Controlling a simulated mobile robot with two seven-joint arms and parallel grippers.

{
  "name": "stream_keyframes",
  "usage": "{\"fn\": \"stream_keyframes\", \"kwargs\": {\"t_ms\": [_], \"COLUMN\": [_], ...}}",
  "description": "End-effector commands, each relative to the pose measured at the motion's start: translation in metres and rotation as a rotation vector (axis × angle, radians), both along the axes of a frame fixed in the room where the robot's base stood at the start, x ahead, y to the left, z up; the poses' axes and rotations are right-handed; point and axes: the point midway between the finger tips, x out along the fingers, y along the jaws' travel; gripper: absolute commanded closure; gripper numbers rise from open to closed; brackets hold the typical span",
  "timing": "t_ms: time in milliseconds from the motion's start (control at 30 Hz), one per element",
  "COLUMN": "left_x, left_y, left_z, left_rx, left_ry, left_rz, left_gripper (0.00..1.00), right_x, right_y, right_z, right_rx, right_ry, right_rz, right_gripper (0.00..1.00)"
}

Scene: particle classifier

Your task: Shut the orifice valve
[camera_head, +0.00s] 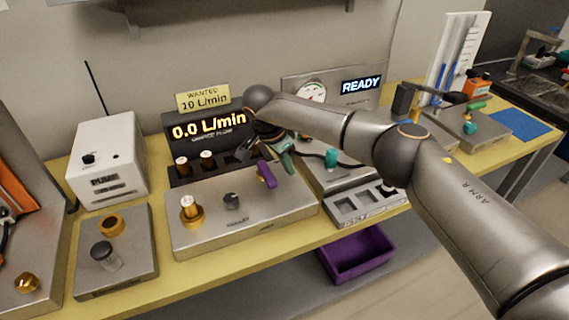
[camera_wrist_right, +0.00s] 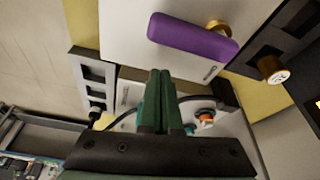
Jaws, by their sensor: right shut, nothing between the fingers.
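The likely orifice valve is a purple lever handle (camera_head: 266,174) on top of a grey metal box (camera_head: 240,232). Its label is too small to read. The handle also shows at the top of the right wrist view (camera_wrist_right: 192,38), with a brass fitting (camera_wrist_right: 217,27) at one end. My right gripper (camera_head: 285,158) is just behind and right of the handle. In the right wrist view its green fingers (camera_wrist_right: 157,85) are together with nothing between them, apart from the handle. My left gripper is not in view.
A display (camera_head: 205,130) reads 0.0 L/min under a sign (camera_head: 203,98) reading WANTED 10 L/min. A slotted tray (camera_head: 365,207) lies to the right, and a purple bin (camera_head: 357,256) sits below.

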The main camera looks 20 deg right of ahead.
Motion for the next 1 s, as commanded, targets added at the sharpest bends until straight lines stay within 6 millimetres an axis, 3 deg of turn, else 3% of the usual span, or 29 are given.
{"fn": "stream_keyframes", "kwargs": {"t_ms": [67,300,500,700,1000], "left_x": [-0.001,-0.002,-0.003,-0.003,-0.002], "left_y": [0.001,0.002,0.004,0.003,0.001], "left_z": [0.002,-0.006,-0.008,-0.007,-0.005], "left_rx": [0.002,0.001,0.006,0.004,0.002], "left_ry": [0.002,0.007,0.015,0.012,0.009], "left_rz": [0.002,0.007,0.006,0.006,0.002], "left_gripper": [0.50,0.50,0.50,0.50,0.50], "right_x": [-0.001,-0.002,-0.004,-0.004,-0.004], "right_y": [-0.002,0.017,0.027,0.031,0.031], "right_z": [0.001,0.053,0.083,0.094,0.095], "right_rx": [0.000,0.000,0.001,0.000,0.000], "right_ry": [0.001,-0.004,-0.002,-0.001,-0.001], "right_rz": [0.002,0.004,0.002,0.001,0.001], "right_gripper": [1.00,1.00,1.00,1.00,1.00]}}
